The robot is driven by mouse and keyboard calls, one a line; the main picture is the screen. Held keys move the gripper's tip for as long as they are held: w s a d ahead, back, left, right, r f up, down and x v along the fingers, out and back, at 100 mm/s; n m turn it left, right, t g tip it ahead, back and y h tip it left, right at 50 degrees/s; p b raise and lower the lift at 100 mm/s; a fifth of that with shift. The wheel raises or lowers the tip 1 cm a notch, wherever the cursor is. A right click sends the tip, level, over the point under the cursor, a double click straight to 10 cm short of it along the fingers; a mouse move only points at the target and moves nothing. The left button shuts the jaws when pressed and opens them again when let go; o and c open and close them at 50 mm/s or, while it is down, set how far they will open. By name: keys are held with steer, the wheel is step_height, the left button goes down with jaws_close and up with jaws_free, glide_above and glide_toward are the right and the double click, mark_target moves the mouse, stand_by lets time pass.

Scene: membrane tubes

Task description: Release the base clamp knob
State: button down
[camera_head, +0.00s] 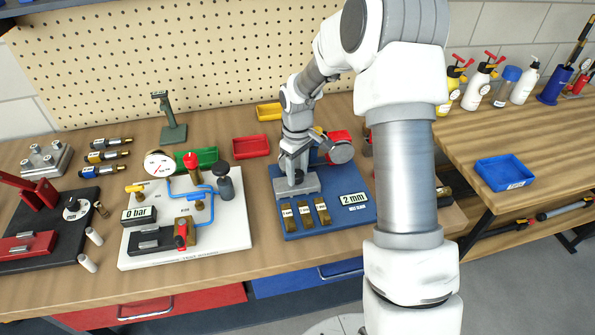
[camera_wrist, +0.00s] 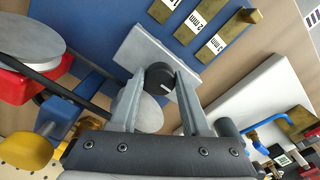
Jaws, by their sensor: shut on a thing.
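The base clamp knob (camera_wrist: 160,78) is a small black round knob with a white mark. It sits on a grey metal base block (camera_wrist: 133,45) on a blue board. My gripper (camera_wrist: 163,84) is shut on the knob, one finger on either side of it. In the head view, my gripper (camera_head: 294,163) points down at the grey base block (camera_head: 298,188), and the knob is mostly hidden by the fingers there.
The blue board (camera_head: 353,216) carries brass shims labelled in mm (camera_head: 322,211) and a "2 mm" display (camera_head: 353,198). A red part with a grey disc (camera_head: 341,152) stands close to the right of my gripper. A white panel (camera_head: 235,233) with a gauge stands left.

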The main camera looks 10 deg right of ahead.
mark_target(298, 174)
steer(key=c, duration=0.7)
jaws_free()
steer(key=shift+o, duration=0.2)
steer(key=shift+r, duration=0.1)
step_height(298, 174, up, 17)
steer(key=shift+r+p, duration=0.15)
steer(key=shift+p, duration=0.2)
